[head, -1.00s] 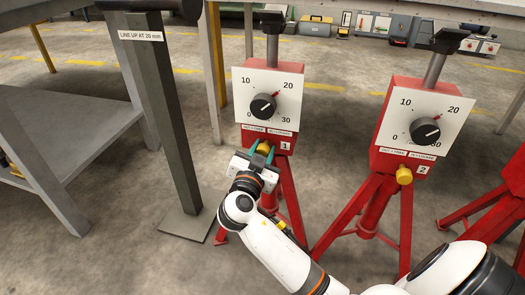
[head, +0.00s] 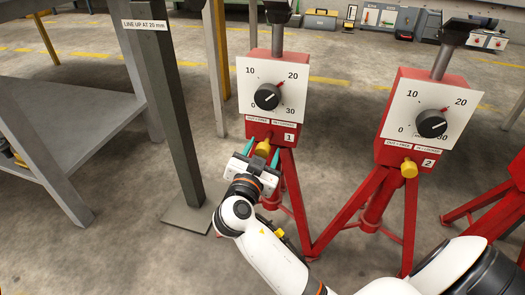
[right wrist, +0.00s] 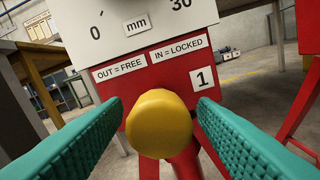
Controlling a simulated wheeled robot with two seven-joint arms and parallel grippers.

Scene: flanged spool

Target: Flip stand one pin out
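Stand 1 (head: 270,100) is a red tripod stand with a white dial plate (head: 293,78) and a black knob (head: 267,96). Its yellow pin (head: 263,148) sticks out below the labels "OUT = FREE" and "IN = LOCKED"; it also shows in the right wrist view (right wrist: 160,122). My right gripper (head: 262,152) is open, with its teal fingers on either side of the pin. The right wrist view shows a gap on both sides, so they do not grip it. I cannot tell how far out the pin sits. My left gripper is not in view.
Stand 2 (head: 423,110), with its own yellow pin (head: 409,169), stands to the right, and another red stand (head: 485,205) is at the right edge. A dark post (head: 165,110) labelled "LINE UP AT 20 mm" and a grey shelf (head: 70,115) stand to the left.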

